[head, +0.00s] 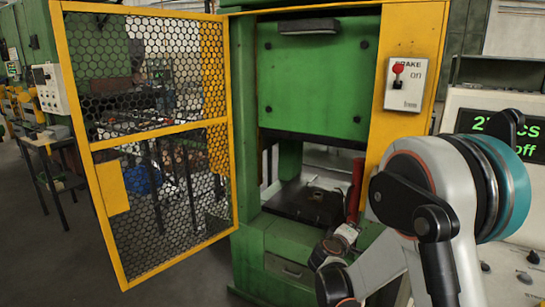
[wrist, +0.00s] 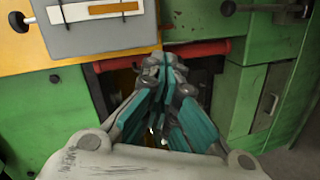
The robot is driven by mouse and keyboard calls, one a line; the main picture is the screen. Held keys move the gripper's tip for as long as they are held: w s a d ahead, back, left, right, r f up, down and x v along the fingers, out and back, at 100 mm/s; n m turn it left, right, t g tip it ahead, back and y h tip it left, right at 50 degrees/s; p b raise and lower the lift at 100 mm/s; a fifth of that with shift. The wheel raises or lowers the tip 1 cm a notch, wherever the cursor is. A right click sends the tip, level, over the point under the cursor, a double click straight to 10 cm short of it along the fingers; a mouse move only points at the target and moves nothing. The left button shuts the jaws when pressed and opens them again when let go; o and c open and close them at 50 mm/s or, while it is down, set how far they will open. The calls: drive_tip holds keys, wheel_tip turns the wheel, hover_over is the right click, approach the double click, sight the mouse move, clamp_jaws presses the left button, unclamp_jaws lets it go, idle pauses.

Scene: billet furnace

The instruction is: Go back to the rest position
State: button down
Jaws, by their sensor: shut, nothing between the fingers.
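My gripper (wrist: 163,68) shows in the wrist view with its grey and teal fingers closed together and nothing between them. It is in front of a red bar (wrist: 210,48) and a dark opening in the green and yellow machine. Whether the fingers touch the bar cannot be told. In the head view my arm is bent at the right, in front of the green machine (head: 312,75). The gripper's fingers cannot be made out clearly there.
A yellow-framed mesh door (head: 150,135) stands open at the left. A brake switch box (head: 404,84) with a red knob is on the yellow post. A panel with a green-lettered display (head: 538,130) stands behind my arm. Floor shows at the lower left.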

drive_tip(key=s+r+m+g+y, duration=0.2)
drive_tip(key=s+r, duration=0.3)
drive_tip(key=s, duration=0.3)
drive_tip(key=s+r+m+g+y, duration=0.15)
drive_tip(key=s+r, duration=0.25)
drive_tip(key=s, duration=0.4)
drive_tip(key=s+a+m+g+y, duration=0.1)
drive_tip(key=s+a+m+y, duration=0.1)
drive_tip(key=s, duration=0.9)
drive_tip(key=s+a+f+m+g+y, duration=0.1)
drive_tip(key=s+a+m+y, duration=0.1)
drive_tip(key=s, duration=1)
drive_tip(key=shift+s+a+y, duration=0.25)
drive_tip(key=shift+a+y, duration=0.2)
drive_tip(key=shift+a, duration=0.75)
